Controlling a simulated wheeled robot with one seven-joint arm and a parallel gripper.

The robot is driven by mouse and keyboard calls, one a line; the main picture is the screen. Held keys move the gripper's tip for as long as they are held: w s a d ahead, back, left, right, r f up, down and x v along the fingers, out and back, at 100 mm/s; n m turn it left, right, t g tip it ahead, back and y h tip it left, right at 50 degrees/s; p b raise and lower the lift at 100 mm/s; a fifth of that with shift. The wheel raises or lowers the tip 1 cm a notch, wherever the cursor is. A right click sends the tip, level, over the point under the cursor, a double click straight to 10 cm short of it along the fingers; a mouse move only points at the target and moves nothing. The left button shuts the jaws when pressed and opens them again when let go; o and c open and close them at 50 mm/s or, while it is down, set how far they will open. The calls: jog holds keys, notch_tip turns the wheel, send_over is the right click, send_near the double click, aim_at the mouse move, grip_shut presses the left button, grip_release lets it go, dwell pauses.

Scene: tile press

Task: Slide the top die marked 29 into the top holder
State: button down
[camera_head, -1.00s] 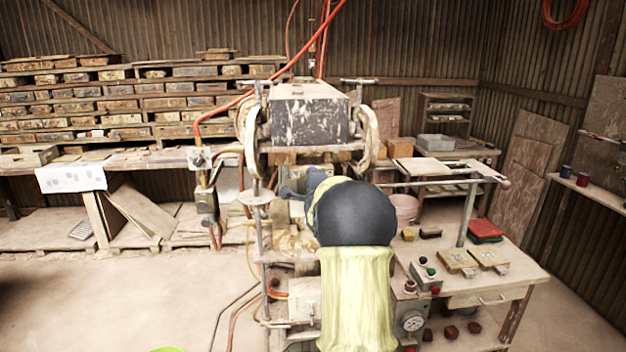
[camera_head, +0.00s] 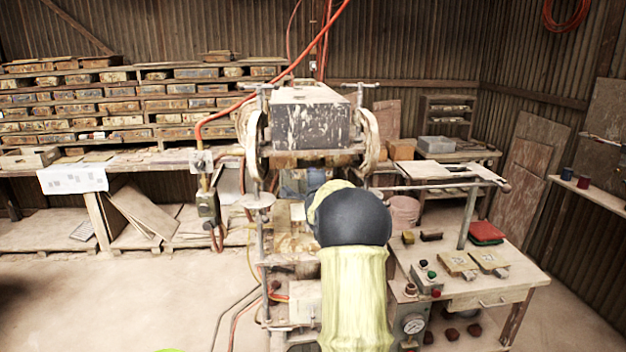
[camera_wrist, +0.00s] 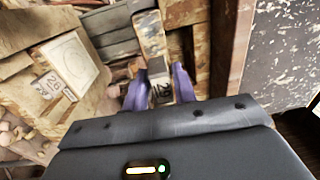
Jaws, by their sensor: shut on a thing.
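My gripper (camera_wrist: 160,88) is shut on a block, the top die, whose small label reads 29 (camera_wrist: 162,92) between the purple fingers. The die's body (camera_wrist: 152,38) extends ahead of the fingers. In the head view my gripper is under the press head (camera_head: 312,120), mostly hidden behind my arm. The top holder is likely the worn wood and metal part (camera_wrist: 190,50) beside the die in the wrist view; whether the die touches it I cannot tell. A pale square die (camera_wrist: 72,62) with a label like 29 (camera_wrist: 46,84) lies at left in the wrist view.
The press has round side wheels (camera_head: 254,140) and a post at its left. A side table (camera_head: 520,270) at right bears a control box (camera_head: 426,278), two labelled blocks (camera_head: 458,262) and red pads (camera_head: 486,232). Shelves of dies (camera_head: 120,105) line the back wall.

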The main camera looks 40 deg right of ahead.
jog(key=shift+w+r, duration=0.1)
jog(key=shift+r, duration=0.05)
jog(key=shift+p+x, duration=0.6)
jog(key=shift+x, duration=0.8)
jog(key=shift+w+d, duration=0.1)
jog(key=shift+d, duration=0.05)
jog(key=shift+p+x, duration=0.55)
jog(key=shift+x, duration=0.55)
jog(key=shift+w+d+p, duration=0.3)
jog(key=shift+w+d, duration=0.05)
jog(key=shift+w, duration=0.25)
